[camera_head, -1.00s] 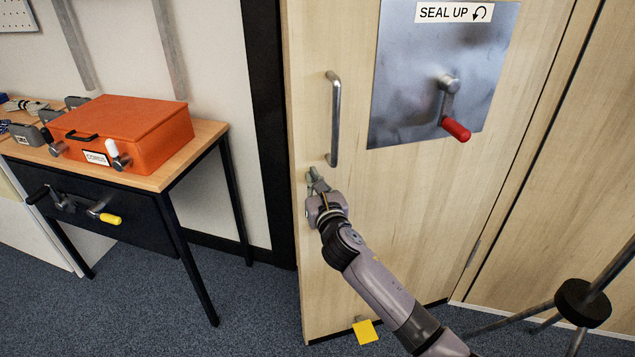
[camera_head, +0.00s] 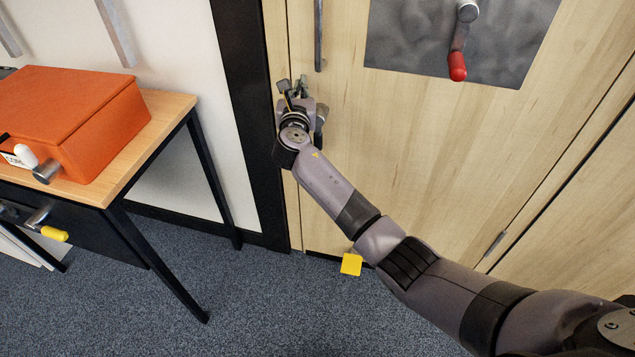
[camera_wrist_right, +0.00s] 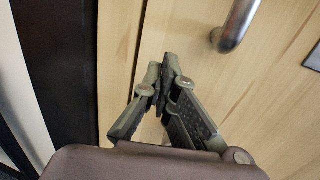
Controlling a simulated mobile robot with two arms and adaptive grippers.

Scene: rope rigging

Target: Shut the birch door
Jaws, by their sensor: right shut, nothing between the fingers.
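The birch door (camera_head: 420,150) fills the right of the head view. It looks flush, or nearly so, with the black frame (camera_head: 240,110) on its left; I cannot tell if it is latched. A metal bar handle (camera_head: 318,40) runs upright near its left edge and its lower end shows in the right wrist view (camera_wrist_right: 235,28). A metal plate with a red-gripped crank (camera_head: 457,66) is on the door. My right gripper (camera_head: 292,84) is shut and empty, at the door's left edge below the handle. In the wrist view the fingertips (camera_wrist_right: 163,72) meet before the birch surface. My left gripper is not in view.
A table (camera_head: 150,130) with an orange case (camera_head: 70,110) stands left of the door. A yellow tab (camera_head: 351,264) is at the door's foot. Blue carpet (camera_head: 260,310) lies open between table and door.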

